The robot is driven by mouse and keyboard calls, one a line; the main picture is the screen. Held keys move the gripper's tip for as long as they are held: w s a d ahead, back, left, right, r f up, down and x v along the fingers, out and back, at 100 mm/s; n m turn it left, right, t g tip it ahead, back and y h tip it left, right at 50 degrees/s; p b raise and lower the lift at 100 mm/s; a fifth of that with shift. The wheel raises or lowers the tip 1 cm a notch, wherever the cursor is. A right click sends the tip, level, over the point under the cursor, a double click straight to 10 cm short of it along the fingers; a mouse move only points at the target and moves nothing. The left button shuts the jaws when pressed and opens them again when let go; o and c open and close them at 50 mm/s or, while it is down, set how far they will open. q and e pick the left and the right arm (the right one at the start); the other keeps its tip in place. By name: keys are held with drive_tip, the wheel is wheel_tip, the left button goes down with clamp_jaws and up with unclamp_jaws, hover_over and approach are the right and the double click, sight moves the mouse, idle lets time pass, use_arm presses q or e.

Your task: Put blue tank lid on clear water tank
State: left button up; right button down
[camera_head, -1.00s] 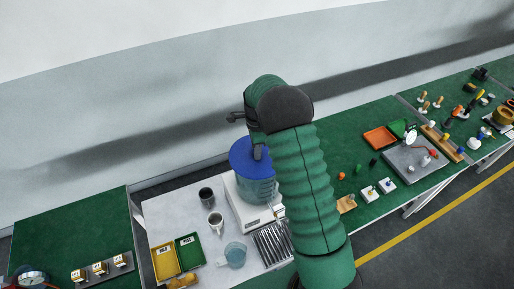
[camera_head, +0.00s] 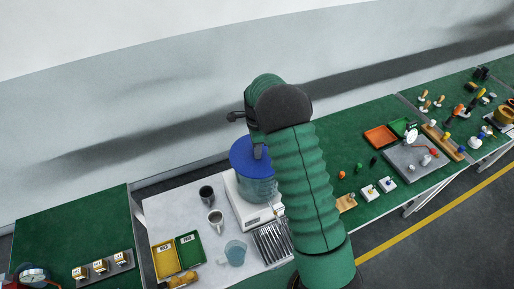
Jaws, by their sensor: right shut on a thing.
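The blue tank lid (camera_head: 243,156) lies over the top of the clear water tank (camera_head: 256,187), a bluish see-through vessel standing on a white machine base (camera_head: 240,207). From this angle I cannot tell whether the lid is fully seated. My right gripper (camera_head: 257,152) points down at the lid's middle and is shut on it, probably at a knob that the fingers hide. My green right arm covers the right side of the lid and tank. My left gripper is not in view.
Two cups (camera_head: 215,218), a clear pitcher (camera_head: 235,253), a yellow tray (camera_head: 165,260) and a green tray (camera_head: 189,250) stand on the white table (camera_head: 165,215). A slatted drip tray (camera_head: 271,243) is in front of the machine. Small parts lie on the green table at right.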

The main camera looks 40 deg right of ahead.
drive_tip(key=shift+d+f, duration=0.1)
drive_tip(key=shift+d, duration=0.25)
drive_tip(key=shift+d+f, duration=0.1)
drive_tip(key=shift+f, duration=0.2)
drive_tip(key=shift+f, duration=0.15)
drive_tip(key=shift+d, duration=0.1)
idle(0.4)
drive_tip(key=shift+w+f+b, duration=0.1)
drive_tip(key=shift+f+b, duration=0.2)
drive_tip(key=shift+f, duration=0.1)
idle(0.6)
drive_tip(key=c, duration=1)
unclamp_jaws()
drive_tip(key=shift+c, duration=0.2)
